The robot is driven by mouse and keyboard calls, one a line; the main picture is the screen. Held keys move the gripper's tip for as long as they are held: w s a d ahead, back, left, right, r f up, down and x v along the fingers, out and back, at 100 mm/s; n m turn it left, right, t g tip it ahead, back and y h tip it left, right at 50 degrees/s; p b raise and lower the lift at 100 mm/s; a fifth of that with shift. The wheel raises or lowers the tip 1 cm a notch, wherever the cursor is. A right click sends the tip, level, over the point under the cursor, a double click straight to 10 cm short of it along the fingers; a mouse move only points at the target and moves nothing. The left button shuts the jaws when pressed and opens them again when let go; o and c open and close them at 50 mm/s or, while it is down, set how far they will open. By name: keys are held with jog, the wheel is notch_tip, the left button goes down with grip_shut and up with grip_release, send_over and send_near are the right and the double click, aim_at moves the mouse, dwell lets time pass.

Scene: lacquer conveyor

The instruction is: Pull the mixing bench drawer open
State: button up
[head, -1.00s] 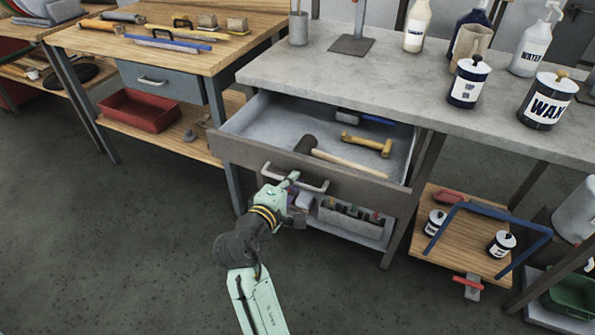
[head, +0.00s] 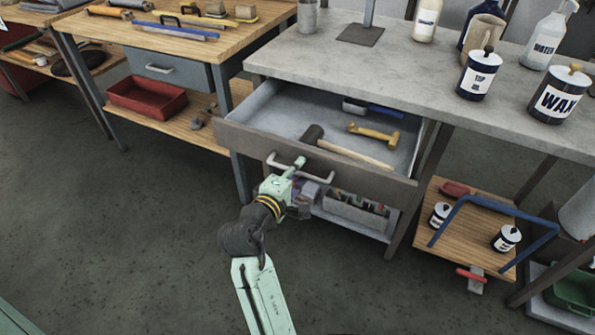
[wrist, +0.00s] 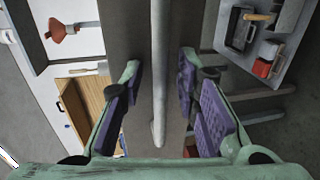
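The mixing bench (head: 400,75) has a grey top, and its drawer (head: 340,173) stands pulled out towards me. Inside lie a dark-headed mallet (head: 350,155), a yellow tool (head: 372,133) and a blue-handled tool (head: 384,112). The drawer's pale bar handle (head: 322,179) is on its front. My gripper (head: 303,183) is at the handle. In the wrist view the handle (wrist: 159,80) runs between the two spread fingers of my gripper (wrist: 163,100), with a gap visible on both sides. The fingers look open and not pressed on it.
Under the drawer is a grey tray of small items (head: 352,212). A wooden lower shelf (head: 455,228) with cans and a blue frame is to the right. A wooden bench (head: 120,50) with a red bin (head: 153,97) stands left. The floor in front is clear.

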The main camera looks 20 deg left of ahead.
jog(key=s+r, duration=0.2)
jog(key=s, duration=0.9)
jog(key=shift+s+a+r, duration=0.15)
jog(key=shift+s+a, duration=0.05)
jog(key=shift+s, duration=0.2)
